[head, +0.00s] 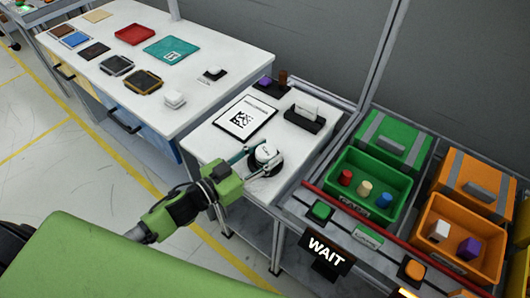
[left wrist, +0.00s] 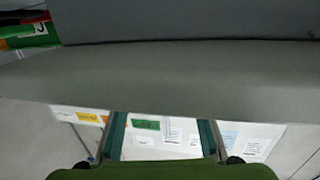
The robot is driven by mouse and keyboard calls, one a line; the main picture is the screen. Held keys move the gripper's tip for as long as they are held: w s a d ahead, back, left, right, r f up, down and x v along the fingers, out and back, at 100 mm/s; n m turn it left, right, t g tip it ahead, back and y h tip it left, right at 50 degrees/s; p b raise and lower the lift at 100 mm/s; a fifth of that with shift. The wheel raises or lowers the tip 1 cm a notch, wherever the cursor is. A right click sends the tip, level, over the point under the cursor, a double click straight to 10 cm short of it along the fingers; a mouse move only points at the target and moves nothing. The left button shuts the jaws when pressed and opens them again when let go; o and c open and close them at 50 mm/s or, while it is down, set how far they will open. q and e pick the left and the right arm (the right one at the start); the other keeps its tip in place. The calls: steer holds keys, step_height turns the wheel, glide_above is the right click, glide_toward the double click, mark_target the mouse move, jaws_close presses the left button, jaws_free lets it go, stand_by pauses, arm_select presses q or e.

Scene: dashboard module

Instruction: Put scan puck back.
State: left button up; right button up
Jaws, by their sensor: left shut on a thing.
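The scan puck (head: 265,154), a round white piece with a dark lower part, is at the front of the small white side table. My left gripper (head: 262,160) reaches in from the left, its teal fingers around the puck and shut on it. I cannot tell whether the puck touches the tabletop. In the left wrist view, the teal fingers (left wrist: 161,137) run up to a broad pale grey surface very close to the camera, which hides much of the scene. My right gripper is not in view.
On the side table are a printed code sheet (head: 245,117), a black holder with a white card (head: 304,117) and a dark stand (head: 271,86). Green (head: 368,190) and orange (head: 459,238) bins stand to the right, behind a WAIT sign (head: 326,250). The long white table (head: 190,40) holds several flat items.

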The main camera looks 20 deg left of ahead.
arm_select(q)
steer(key=o, duration=1.2)
steer(key=shift+f, duration=0.1)
steer(key=b+v, duration=0.1)
steer(key=v, duration=1.1)
steer(key=shift+s, duration=0.1)
